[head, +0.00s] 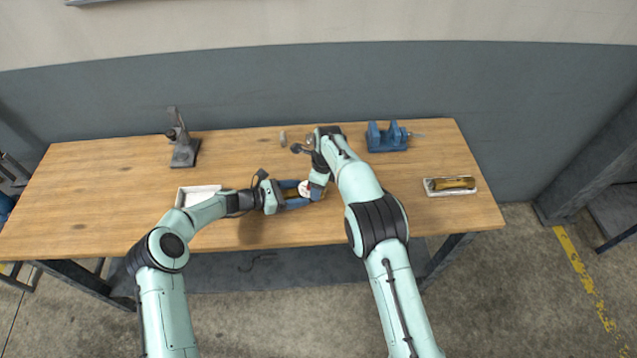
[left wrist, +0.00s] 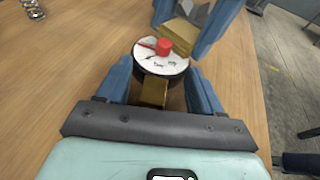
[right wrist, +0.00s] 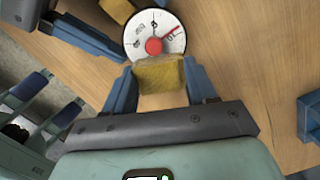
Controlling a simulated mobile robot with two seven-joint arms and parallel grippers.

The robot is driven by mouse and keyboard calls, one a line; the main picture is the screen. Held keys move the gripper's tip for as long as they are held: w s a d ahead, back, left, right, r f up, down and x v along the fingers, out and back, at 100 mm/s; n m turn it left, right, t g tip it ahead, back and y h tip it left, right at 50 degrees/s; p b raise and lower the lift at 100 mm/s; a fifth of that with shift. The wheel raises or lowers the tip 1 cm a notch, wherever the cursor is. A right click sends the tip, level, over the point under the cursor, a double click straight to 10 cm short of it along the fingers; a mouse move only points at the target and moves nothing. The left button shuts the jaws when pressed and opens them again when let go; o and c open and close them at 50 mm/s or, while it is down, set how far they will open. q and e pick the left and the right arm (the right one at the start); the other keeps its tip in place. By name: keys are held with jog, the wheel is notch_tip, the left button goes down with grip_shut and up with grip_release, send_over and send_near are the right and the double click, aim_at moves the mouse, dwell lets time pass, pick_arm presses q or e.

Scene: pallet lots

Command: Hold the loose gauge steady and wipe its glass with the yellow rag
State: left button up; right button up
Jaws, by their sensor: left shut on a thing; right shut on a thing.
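The gauge (head: 304,188) has a round white dial with a red hub and red pointer, and a brass stem. My left gripper (left wrist: 157,88) is shut on the stem (left wrist: 153,93), holding the gauge over the bench with its dial (left wrist: 150,60) showing. My right gripper (right wrist: 160,76) is shut on the folded yellow rag (right wrist: 160,74). The rag is at the edge of the dial (right wrist: 150,30) and overlaps its rim in the right wrist view. I cannot tell whether it touches the glass. In the head view the right arm partly hides the gauge.
On the wooden bench (head: 100,185) stand a white tray (head: 185,199) by my left forearm, a dark stand (head: 184,152) at the back left and a blue vise (head: 387,139) at the back right. A tray (head: 431,190) with a yellow-brown item lies at the right. The bench's left end is clear.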

pick_arm(q)
jog(key=shift+w+r, duration=0.15)
jog(key=shift+w, duration=0.1)
pick_arm(e)
jog(key=shift+s+a+f, duration=0.15)
jog(key=shift+s+a, duration=0.3)
jog(key=shift+s, duration=0.05)
pick_arm(q)
jog(key=shift+s+d, duration=0.1)
jog(key=shift+s, duration=0.1)
jog(key=shift+c, duration=0.3)
pick_arm(e)
jog(key=shift+w+d+f, duration=0.1)
jog(key=shift+w+d, duration=0.15)
jog(key=shift+w, duration=0.3)
jog(key=shift+w+d, duration=0.2)
jog(key=shift+w, duration=0.3)
jog(key=shift+s, duration=0.15)
jog(key=shift+s+a, duration=0.25)
jog(key=shift+s, duration=0.35)
pick_arm(q)
jog(key=shift+w, duration=0.1)
jog(key=shift+c, duration=0.2)
pick_arm(e)
jog(key=shift+s+a, duration=0.15)
jog(key=shift+s, duration=0.15)
